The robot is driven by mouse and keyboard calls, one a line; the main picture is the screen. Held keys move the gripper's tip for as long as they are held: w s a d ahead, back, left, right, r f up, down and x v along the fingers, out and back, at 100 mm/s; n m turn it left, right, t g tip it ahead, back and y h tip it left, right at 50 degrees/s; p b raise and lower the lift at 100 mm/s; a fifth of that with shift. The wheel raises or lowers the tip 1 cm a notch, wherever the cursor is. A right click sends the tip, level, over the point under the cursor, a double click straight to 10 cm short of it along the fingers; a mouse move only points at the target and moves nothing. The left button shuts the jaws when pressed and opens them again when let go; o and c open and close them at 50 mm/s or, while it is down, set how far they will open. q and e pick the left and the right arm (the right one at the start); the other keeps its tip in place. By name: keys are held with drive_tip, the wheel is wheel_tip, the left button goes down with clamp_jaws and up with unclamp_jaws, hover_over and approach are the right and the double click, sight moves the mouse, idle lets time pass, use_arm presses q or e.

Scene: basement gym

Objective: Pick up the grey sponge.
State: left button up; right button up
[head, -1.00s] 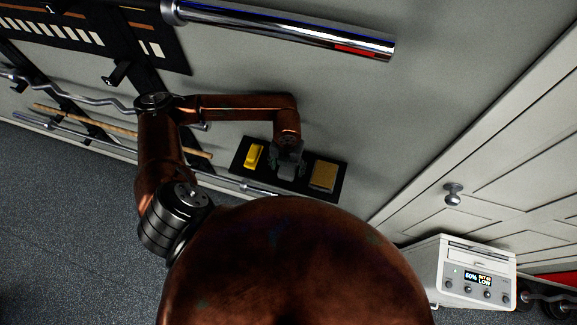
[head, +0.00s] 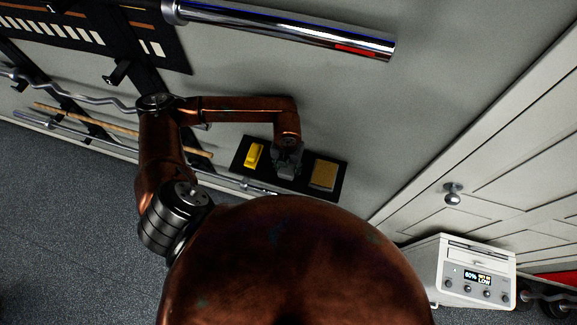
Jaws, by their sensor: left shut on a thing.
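My left gripper (head: 287,170) reaches down over the middle of a small black shelf (head: 334,190) on the wall. It is shut on a grey thing between the yellow and tan items, which I take to be the grey sponge. The sponge is mostly hidden by the grey gripper and hard to tell apart from it. I cannot tell whether it still touches the shelf. My right gripper is not in view.
A yellow block (head: 254,155) lies left of the gripper and a tan sponge-like block (head: 323,175) right of it, both close. A chrome bar (head: 290,28) juts out above. A white device (head: 463,275) stands at lower right beside a panelled door (head: 500,150).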

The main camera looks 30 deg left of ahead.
use_arm(q)
drive_tip(key=shift+r, duration=0.45)
wheel_tip(320, 180, up, 2)
drive_tip(key=shift+w+r+b, duration=0.1)
drive_tip(key=shift+r+b, duration=0.05)
drive_tip(key=shift+b, duration=0.55)
drive_tip(key=s+d+r+b, duration=0.1)
drive_tip(key=s+d+r, duration=0.2)
drive_tip(key=s+r, duration=0.2)
drive_tip(key=s+d+r+b, duration=0.1)
drive_tip(key=s+d+r, duration=0.1)
drive_tip(key=s+r, duration=0.3)
drive_tip(key=s, duration=0.3)
drive_tip(key=shift+d, duration=0.4)
